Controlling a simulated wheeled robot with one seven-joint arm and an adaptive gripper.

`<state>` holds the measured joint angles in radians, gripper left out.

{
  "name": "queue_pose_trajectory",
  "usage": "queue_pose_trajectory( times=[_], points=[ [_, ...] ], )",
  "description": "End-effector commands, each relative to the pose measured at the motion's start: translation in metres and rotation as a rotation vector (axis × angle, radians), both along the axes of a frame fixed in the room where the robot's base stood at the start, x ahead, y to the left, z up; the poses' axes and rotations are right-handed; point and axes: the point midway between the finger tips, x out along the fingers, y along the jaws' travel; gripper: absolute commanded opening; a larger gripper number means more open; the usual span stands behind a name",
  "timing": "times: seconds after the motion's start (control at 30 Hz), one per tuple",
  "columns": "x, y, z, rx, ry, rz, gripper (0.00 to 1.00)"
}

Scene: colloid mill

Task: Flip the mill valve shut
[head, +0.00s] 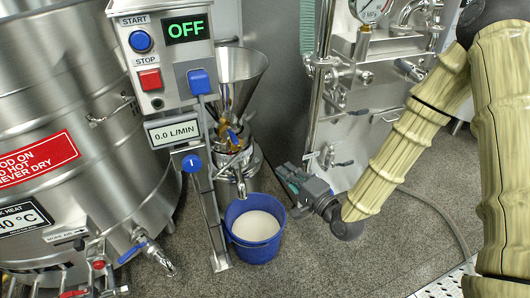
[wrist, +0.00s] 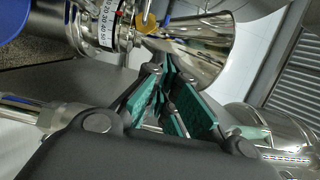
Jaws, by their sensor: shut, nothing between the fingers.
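The colloid mill stands behind the control post, with a steel hopper (head: 241,70) on top. A yellow-orange lever (head: 232,137) shows on the mill below the hopper, and a steel spout (head: 239,186) hangs over the blue bucket (head: 238,246). I cannot tell for sure which part is the mill valve. In the wrist view the yellow lever (wrist: 148,22) is beside the shiny hopper (wrist: 205,48), beyond the fingertips. My gripper (head: 287,175) is to the right of the mill and apart from it. Its green-padded fingers (wrist: 167,72) are shut and empty.
The control post's screen (head: 185,29) reads OFF, and the flow display (head: 173,131) reads 0.0 L/MIN. White liquid fills much of the bucket. A large steel tank (head: 75,110) with a blue-handled tap (head: 133,252) stands left. A steel machine (head: 365,100) stands behind my arm.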

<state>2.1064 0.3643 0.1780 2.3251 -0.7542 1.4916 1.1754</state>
Motion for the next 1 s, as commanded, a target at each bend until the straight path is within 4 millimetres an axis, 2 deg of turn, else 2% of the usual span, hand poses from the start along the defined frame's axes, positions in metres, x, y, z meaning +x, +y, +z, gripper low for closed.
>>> queue_pose_trajectory(
  times=[1.0],
  points=[
    [0.134, 0.089, -0.002, -0.003, -0.003, 0.001, 0.0]
  ],
)
